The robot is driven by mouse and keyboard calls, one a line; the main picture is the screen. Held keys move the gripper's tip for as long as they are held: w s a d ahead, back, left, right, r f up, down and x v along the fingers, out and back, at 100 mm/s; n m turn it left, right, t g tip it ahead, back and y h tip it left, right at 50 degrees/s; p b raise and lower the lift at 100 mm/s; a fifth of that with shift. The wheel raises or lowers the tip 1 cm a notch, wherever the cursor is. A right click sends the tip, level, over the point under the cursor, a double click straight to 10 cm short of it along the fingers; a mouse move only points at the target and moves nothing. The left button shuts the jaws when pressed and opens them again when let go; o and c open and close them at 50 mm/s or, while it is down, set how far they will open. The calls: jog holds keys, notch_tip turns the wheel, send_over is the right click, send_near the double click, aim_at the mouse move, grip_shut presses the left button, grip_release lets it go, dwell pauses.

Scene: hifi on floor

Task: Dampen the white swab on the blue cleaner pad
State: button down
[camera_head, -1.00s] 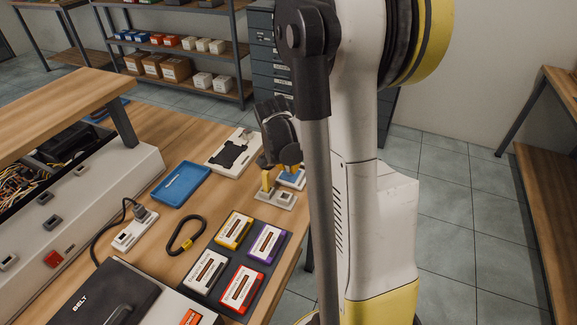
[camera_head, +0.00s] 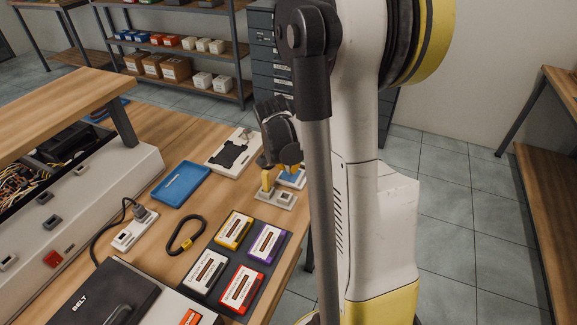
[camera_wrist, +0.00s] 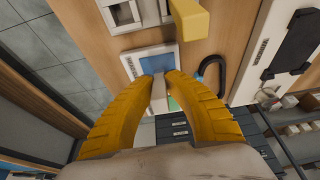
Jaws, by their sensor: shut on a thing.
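My gripper (camera_wrist: 160,78) has yellow curved fingers closed on a pale grey-white piece, the swab (camera_wrist: 160,94), which shows only partly between them. The blue cleaner pad (camera_wrist: 160,58) lies in a white tray just past the fingertips in the wrist view. In the head view the pad (camera_head: 291,176) is at the table's right edge, partly hidden by my gripper (camera_head: 290,170), which is low over it. The swab cannot be made out there, and I cannot tell whether it touches the pad.
A grey block (camera_head: 284,202) with an upright yellow piece (camera_head: 267,183) stands close beside the pad. A white board with a black plate (camera_head: 232,152), a blue tray (camera_head: 181,184), a black carabiner (camera_head: 187,235) and a dark cassette tray (camera_head: 218,257) lie nearby. Bare wood shows between them.

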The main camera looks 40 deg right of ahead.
jog(key=shift+r+p, duration=2.5)
jog(key=shift+r, duration=1)
